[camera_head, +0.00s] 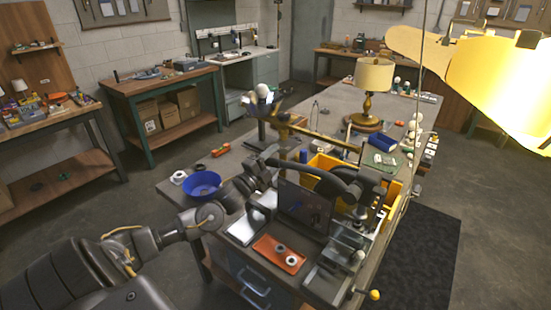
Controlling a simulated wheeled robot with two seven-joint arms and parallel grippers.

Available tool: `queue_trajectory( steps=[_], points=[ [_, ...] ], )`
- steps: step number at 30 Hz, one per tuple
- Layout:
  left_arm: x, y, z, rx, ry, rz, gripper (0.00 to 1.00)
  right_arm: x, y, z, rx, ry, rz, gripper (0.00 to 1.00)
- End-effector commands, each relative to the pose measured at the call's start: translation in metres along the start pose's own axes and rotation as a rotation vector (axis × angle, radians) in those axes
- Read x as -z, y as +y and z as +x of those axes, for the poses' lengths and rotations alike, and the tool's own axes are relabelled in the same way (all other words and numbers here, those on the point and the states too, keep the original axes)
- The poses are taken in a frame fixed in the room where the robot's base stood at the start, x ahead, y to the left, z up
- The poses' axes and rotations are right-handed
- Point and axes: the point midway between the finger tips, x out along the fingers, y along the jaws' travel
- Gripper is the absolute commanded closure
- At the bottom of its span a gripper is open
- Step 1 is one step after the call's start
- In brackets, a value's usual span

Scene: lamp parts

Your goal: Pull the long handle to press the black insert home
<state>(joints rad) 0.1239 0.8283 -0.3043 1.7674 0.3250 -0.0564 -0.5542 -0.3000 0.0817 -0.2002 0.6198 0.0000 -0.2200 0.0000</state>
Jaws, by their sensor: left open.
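My left arm comes in from the left, and its dark gripper (268,160) is open beside the bench fixture. A long brass-coloured bar (318,136) runs above the fixture from a post, close to the gripper's far side; it looks like the long handle. I cannot tell whether the gripper touches it. Thick black curved parts (318,178) sit below the bar, behind a dark upright panel (303,205). The black insert cannot be made out among these dark parts. My right gripper is not in view.
A blue bowl (202,184) stands on the bench left of the fixture. An orange tray (278,254) with round parts lies in front. A yellow bin (326,166) is behind. A lamp (373,76) stands farther back. A yellow-knobbed rod (374,295) projects at the front right.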

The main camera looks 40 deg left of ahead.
Motion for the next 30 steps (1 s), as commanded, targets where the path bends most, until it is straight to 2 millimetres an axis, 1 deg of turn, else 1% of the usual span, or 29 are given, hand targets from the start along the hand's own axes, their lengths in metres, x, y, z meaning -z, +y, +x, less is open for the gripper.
queue_trajectory(
  steps=[2, 3, 12, 13, 14, 24, 28, 30],
  points=[
    [0.0, 0.0, 0.0, 0.0, 0.0, 0.0, 0.52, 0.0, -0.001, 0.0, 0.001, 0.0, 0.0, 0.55],
    [0.0, 0.0, 0.0, 0.0, 0.0, 0.0, 0.55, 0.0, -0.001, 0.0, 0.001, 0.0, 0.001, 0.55],
    [0.0, 0.0, 0.0, 0.0, 0.0, 0.0, 0.94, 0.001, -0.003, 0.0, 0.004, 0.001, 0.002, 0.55],
    [0.0, 0.0, 0.0, 0.0, 0.0, 0.0, 0.98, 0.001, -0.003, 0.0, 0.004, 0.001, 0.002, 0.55],
    [0.0, 0.0, 0.0, 0.0, 0.0, 0.0, 1.0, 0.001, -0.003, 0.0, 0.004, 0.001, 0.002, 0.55],
    [0.003, 0.0, 0.002, -0.001, 0.003, 0.001, 1.0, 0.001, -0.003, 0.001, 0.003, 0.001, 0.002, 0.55],
    [0.007, -0.001, 0.011, -0.002, 0.016, 0.014, 1.0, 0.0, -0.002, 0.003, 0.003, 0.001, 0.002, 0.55],
    [0.013, -0.002, 0.021, -0.005, 0.029, 0.027, 1.0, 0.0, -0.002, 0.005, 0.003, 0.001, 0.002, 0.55]
  ],
)
